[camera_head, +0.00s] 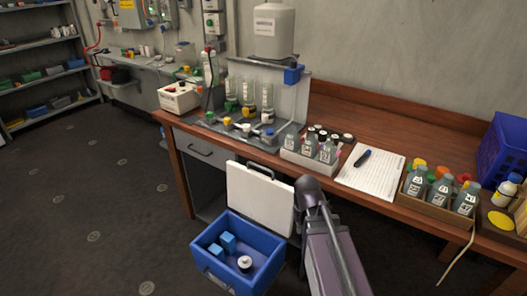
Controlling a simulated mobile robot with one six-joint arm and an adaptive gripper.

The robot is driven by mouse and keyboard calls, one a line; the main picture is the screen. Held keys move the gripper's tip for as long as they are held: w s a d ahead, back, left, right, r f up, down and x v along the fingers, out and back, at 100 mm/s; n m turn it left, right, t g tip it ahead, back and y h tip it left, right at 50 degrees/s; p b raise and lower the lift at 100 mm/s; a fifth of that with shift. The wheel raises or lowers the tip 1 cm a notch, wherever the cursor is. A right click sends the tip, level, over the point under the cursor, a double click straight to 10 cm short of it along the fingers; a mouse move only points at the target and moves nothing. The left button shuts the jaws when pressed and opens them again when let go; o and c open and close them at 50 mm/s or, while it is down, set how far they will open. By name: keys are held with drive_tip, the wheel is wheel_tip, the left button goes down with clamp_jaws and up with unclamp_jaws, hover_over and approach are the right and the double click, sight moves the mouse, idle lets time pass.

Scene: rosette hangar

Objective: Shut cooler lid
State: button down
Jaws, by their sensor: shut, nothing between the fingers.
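The cooler is a blue open-topped box (205,262) on the floor in front of the bench. Its white lid (258,197) stands open, about upright along the cooler's back edge, with a dark handle (261,168) at its top. Inside the cooler are two light-blue blocks (228,242) and a small white bottle or jar with a dark part (245,263). My arm rises from the bottom to the right of the cooler, its dark joint next to the lid's right edge. My gripper is not visible; whether the arm touches the lid cannot be told.
A wooden bench (410,214) runs behind the cooler, with a grey drawer (203,152) beneath. It carries a bottle rack (310,163), a paper sheet (370,170) and a box of bottles (425,205). A cable (462,252) hangs at the right. The floor (110,190) left of the cooler is clear.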

drive_tip(key=w+a+r+m+p, duration=0.1)
drive_tip(key=w+r+p, duration=0.4)
drive_tip(key=r+p, duration=0.3)
wheel_tip(320, 180, up, 8)
drive_tip(key=m+p, duration=0.6)
drive_tip(key=p, duration=0.1)
hover_over(264, 163)
drive_tip(key=s, duration=0.2)
drive_tip(key=shift+s+a+r, duration=0.1)
drive_tip(key=shift+a, duration=0.2)
drive_tip(key=f+b, duration=1)
drive_tip(key=shift+d, duration=0.2)
drive_tip(key=shift+h, duration=0.3)
